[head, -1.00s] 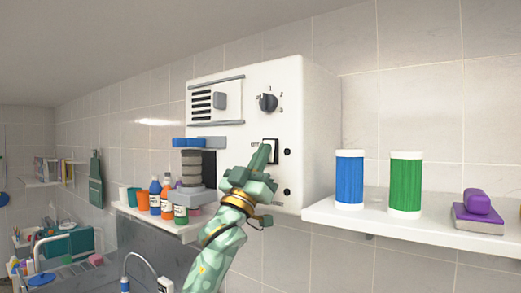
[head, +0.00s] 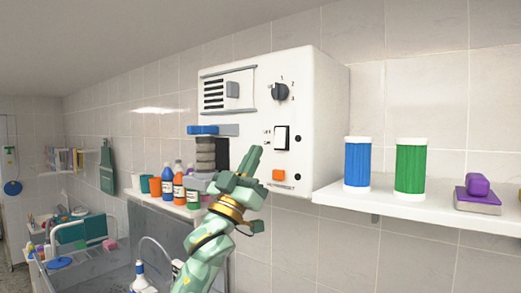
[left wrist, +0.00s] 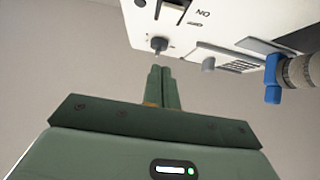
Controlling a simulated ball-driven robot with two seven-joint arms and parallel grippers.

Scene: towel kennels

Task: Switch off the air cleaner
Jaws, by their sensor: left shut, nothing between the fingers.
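The air cleaner appears to be the white box (head: 318,110) on the tiled wall. In the left wrist view the closed fingers (left wrist: 163,72) point up towards the box (left wrist: 225,25), seen upside down with an "ON" label and the dial (left wrist: 158,44). My right gripper is out of view.
A blue-handled stacked cylinder (head: 205,150) sits at the box's left side. Several bottles (head: 179,185) stand on a shelf below it. A right shelf (head: 400,205) holds a blue canister (head: 357,165), a green canister (head: 410,168) and a purple object (head: 478,190).

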